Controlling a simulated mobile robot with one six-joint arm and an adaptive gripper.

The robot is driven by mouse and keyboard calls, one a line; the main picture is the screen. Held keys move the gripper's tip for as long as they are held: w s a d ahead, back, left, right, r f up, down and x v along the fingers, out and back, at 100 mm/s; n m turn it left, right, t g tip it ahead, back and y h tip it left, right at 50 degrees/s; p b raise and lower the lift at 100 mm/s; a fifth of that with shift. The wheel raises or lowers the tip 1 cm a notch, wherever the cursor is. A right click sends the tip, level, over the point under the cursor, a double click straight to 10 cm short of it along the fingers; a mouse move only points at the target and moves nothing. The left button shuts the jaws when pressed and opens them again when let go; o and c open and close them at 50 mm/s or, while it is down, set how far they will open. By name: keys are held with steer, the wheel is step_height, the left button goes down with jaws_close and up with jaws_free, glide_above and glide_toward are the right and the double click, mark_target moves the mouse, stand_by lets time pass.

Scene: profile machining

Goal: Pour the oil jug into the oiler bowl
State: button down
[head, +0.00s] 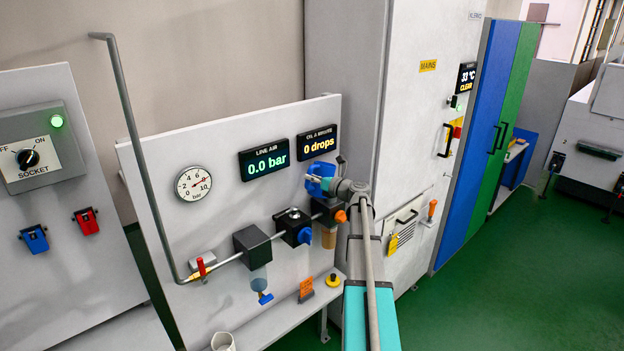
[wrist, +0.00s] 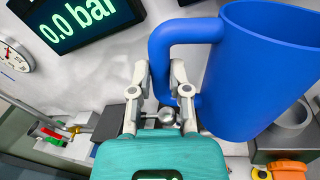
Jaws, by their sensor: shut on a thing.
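The blue oil jug (head: 318,180) is in front of the white panel, below the drops display. In the wrist view the jug (wrist: 262,75) fills the right side, and its handle (wrist: 160,62) passes between my fingers. My gripper (wrist: 164,82) is shut on that handle; in the head view my gripper (head: 341,184) partly covers the jug. The oiler bowl (head: 328,238) looks amber and hangs on the panel's air line, below the jug. I cannot tell whether the jug is touching the oiler, and its inside is hidden.
The air line carries a black block (head: 251,243) and a regulator (head: 293,227) left of the oiler. The pressure display (head: 264,158) reads 0.0 bar and the other display (head: 317,141) reads 0 drops. A white cup (head: 222,342) stands at the lower left. A grey cabinet (head: 345,90) stands right behind.

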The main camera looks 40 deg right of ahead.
mark_target(313, 187)
step_height(313, 187, down, 2)
steer(key=shift+d+f+n+b, duration=0.1)
steer(key=shift+f+n+b, duration=0.15)
steer(key=shift+n+b, duration=0.8)
steer(key=shift+f+n, duration=0.2)
steer(key=shift+n, duration=0.35)
steer(key=shift+d+f+n+b, duration=0.2)
steer(key=shift+f+n+b, duration=0.3)
steer(key=shift+b, duration=0.1)
steer(key=shift+r, duration=0.2)
step_height(313, 187, up, 4)
steer(key=p, duration=0.4)
steer(key=shift+f, duration=0.15)
